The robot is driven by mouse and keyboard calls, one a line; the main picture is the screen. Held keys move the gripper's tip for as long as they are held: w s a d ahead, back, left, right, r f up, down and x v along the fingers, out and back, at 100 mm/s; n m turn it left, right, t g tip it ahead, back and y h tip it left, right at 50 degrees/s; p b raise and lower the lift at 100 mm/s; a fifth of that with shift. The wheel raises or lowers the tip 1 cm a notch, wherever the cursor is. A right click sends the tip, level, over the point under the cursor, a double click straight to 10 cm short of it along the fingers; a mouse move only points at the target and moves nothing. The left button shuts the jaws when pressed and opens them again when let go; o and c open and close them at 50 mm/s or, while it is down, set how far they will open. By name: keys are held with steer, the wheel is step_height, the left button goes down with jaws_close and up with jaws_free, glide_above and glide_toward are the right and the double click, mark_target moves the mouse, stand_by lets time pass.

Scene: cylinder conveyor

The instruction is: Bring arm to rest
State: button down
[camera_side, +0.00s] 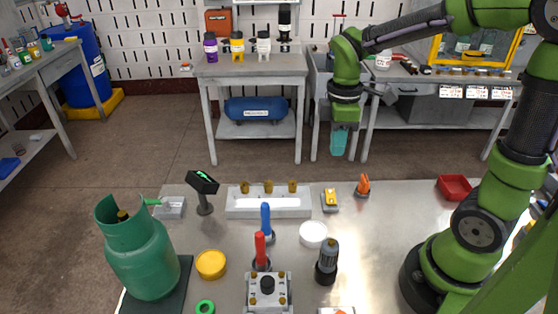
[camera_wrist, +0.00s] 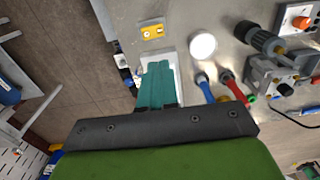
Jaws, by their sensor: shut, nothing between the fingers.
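My gripper (camera_side: 339,152) points down at the end of my green arm, raised well above the back part of the workbench (camera_side: 385,225). Its teal fingers are together and empty. In the wrist view my gripper (camera_wrist: 158,66) shows the same closed fingers, with part of a white block behind them. Nothing touches the fingers in either view.
A green gas cylinder (camera_side: 145,260) stands at the bench's left. A blue-handled tool (camera_side: 266,219), a red-handled one (camera_side: 260,247), a dark torch-like tool (camera_side: 328,262), a white tray (camera_side: 268,206) and a red bin (camera_side: 454,187) are on the bench. The air around my gripper looks clear.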

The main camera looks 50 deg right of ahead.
stand_by(0.3)
steer(key=s+a+r+m+t+y, duration=0.1)
steer(key=s+a+r+m+t, duration=0.4)
steer(key=m, duration=0.7)
steer(key=shift+s+a+r+m+t+y, duration=0.4)
steer(key=shift+s+r+t, duration=0.6)
steer(key=shift+r+t, duration=0.2)
